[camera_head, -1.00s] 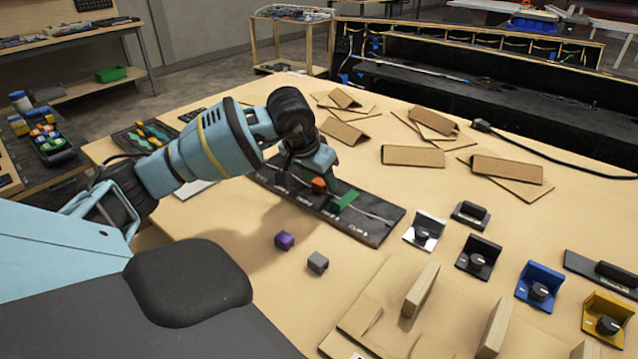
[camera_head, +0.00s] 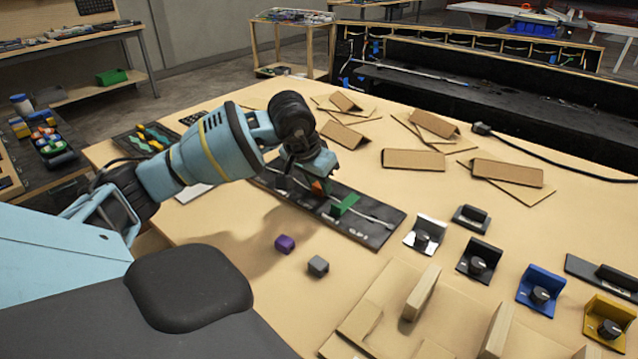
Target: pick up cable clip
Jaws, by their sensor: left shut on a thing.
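My left gripper (camera_head: 315,182) reaches down over the dark board (camera_head: 376,232) from the left. It is shut on an orange cable clip (camera_head: 318,188), which shows only in part between the fingers. I cannot tell whether the clip is still touching the board. A green clip (camera_head: 346,204) stands on the board just right of the gripper, by a pale cable. A purple clip (camera_head: 285,243) and a grey clip (camera_head: 318,266) lie loose on the table in front of the board. My right gripper is not in view.
Folded cardboard pieces (camera_head: 413,159) lie behind the board. Small brackets with knobs, one blue (camera_head: 540,288), stand at the right. Wooden blocks (camera_head: 421,292) are at the front. A black cable (camera_head: 560,160) crosses the back right. The table around the loose clips is clear.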

